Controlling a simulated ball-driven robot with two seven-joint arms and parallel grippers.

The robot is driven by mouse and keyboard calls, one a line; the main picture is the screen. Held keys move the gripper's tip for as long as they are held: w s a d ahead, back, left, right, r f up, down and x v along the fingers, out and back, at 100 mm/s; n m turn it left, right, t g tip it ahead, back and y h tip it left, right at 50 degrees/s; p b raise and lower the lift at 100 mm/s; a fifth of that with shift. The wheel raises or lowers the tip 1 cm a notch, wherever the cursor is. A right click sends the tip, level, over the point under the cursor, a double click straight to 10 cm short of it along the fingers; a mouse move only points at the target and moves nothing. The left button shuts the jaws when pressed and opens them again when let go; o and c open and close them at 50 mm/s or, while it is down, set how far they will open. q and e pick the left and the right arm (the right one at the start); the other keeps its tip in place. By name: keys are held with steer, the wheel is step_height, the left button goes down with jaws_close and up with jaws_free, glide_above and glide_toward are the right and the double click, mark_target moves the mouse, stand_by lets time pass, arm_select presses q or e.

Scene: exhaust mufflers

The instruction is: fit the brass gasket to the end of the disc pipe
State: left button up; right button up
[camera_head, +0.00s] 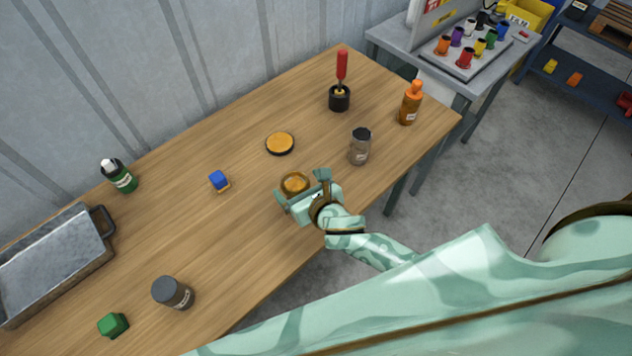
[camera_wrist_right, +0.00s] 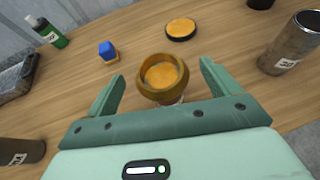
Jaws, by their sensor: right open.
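A brass ring, taken as the brass gasket (camera_head: 295,183), stands on the wooden table with an orange-brown inside; it also shows in the right wrist view (camera_wrist_right: 163,78). My right gripper (camera_head: 302,189) is open with its fingers either side of the ring, apparently with gaps; its fingers also show in the right wrist view (camera_wrist_right: 162,90). A steel pipe (camera_head: 360,146) with a label stands upright to the right, also in the right wrist view (camera_wrist_right: 290,45). A dark grey pipe (camera_head: 172,293) stands at the front left. I cannot tell which is the disc pipe. My left gripper is not in view.
A black-rimmed orange disc (camera_head: 280,143) lies behind the ring. A blue block (camera_head: 219,181), green bottle (camera_head: 119,175), metal tray (camera_head: 108,250) and green block (camera_head: 113,325) are leftward. A red-handled tool in a black holder (camera_head: 339,98) and orange bottle (camera_head: 410,103) are at the back right.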

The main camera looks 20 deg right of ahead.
steer(key=p+v, duration=0.1)
steer(key=v, duration=1.4)
